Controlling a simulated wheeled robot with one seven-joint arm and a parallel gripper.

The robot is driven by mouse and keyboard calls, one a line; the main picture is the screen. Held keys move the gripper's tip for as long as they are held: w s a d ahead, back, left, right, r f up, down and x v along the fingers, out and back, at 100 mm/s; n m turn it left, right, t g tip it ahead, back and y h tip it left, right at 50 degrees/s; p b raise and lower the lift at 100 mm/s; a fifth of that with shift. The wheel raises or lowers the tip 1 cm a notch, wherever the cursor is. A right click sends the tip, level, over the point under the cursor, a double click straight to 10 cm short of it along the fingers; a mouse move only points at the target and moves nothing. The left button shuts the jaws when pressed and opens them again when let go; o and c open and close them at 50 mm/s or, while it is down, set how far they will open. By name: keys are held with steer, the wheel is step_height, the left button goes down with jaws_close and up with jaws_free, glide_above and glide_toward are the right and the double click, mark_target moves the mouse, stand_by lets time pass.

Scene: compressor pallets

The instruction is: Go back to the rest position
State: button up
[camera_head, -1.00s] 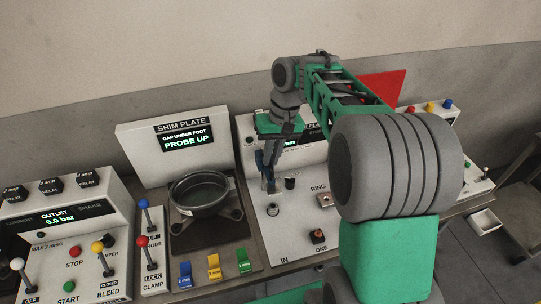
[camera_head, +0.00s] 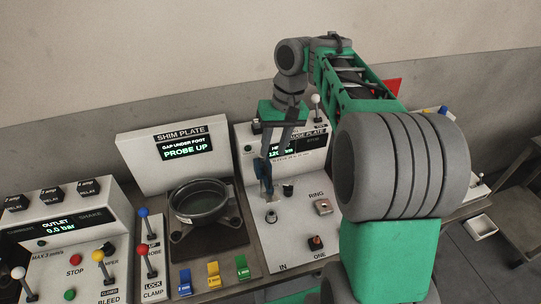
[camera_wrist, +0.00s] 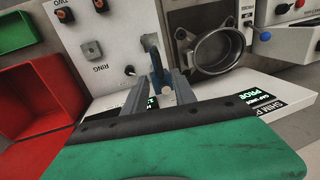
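Left of my gripper stands the shim plate station with a dark round pot (camera_head: 199,200). Levers with coloured knobs (camera_head: 143,213) rise beside it. A white-knobbed lever (camera_head: 316,99) stands behind my gripper. In the wrist view a red bin (camera_wrist: 35,95) lies left. The air above the stations is clear.

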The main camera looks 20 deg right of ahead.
steer(key=shift+d+r, duration=0.15)
steer(key=shift+r, duration=0.55)
steer(key=s+a+t, duration=0.3)
steer(key=s+a, duration=0.2)
steer(key=s, duration=0.2)
steer(key=s+d+f+t+h, duration=0.1)
steer(key=s+d+f+h, duration=0.1)
steer(key=s, duration=0.4)
steer(key=shift+s+d+f, duration=0.2)
steer(key=shift+d+f, duration=0.15)
steer(key=shift+f, duration=0.15)
